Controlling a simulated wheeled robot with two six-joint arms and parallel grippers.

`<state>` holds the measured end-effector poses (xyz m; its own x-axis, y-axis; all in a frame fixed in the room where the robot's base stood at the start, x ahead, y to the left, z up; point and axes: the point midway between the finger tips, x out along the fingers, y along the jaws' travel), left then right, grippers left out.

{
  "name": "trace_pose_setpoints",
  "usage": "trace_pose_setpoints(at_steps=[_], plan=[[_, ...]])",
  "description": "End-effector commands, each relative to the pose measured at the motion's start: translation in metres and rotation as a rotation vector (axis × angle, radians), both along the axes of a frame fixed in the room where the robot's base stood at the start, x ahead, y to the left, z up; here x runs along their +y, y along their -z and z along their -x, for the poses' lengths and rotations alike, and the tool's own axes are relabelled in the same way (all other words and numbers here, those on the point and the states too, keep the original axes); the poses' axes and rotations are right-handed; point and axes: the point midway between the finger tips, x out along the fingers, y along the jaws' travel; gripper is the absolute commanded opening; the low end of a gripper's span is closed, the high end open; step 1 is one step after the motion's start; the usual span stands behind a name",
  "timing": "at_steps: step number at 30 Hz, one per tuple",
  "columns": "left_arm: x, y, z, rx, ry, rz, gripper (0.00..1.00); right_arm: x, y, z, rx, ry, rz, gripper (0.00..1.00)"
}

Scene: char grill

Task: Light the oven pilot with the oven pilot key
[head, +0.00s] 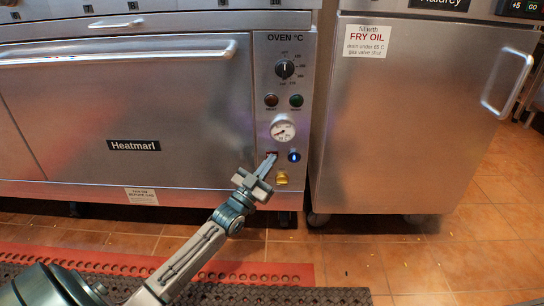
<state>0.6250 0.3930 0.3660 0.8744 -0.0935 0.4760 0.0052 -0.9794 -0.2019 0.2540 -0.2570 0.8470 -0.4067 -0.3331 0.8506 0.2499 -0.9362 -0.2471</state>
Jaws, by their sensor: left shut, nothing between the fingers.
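The oven's control panel (305,90) is the upright strip right of the oven door. My left gripper (270,161) reaches up to its lower part, its narrow fingers together with nothing seen between them. The fingertips are at a small dark red part (272,154), which may be the oven pilot key; they partly cover it, and I cannot tell whether they touch it. A small round window (294,156) to its right glows blue. A yellow part (282,178) sits just below. My right gripper is out of view.
Above are a gauge (283,129), two round buttons and the oven dial (285,69). The closed oven door (130,110) has a long handle. A fryer cabinet (410,120) stands on the right. A red-edged mat (300,274) lies on the tiled floor in front.

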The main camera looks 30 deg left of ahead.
Motion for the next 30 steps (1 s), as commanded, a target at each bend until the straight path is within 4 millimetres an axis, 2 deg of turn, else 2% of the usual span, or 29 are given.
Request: trace_pose_setpoints(at_steps=[7, 16, 26, 30], plan=[[0.0, -0.001, 0.001, 0.001, 0.0, 0.0, 0.0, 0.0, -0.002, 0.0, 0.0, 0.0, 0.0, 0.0], [-0.008, -0.002, 0.012, 0.002, 0.0, 0.001, 0.0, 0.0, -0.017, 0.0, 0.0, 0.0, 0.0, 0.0], [-0.009, 0.0, 0.014, 0.0, 0.0, 0.0, 0.0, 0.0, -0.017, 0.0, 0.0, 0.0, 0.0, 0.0], [-0.012, -0.003, 0.02, 0.0, 0.0, 0.001, 0.0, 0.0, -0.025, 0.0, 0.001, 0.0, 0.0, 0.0]])
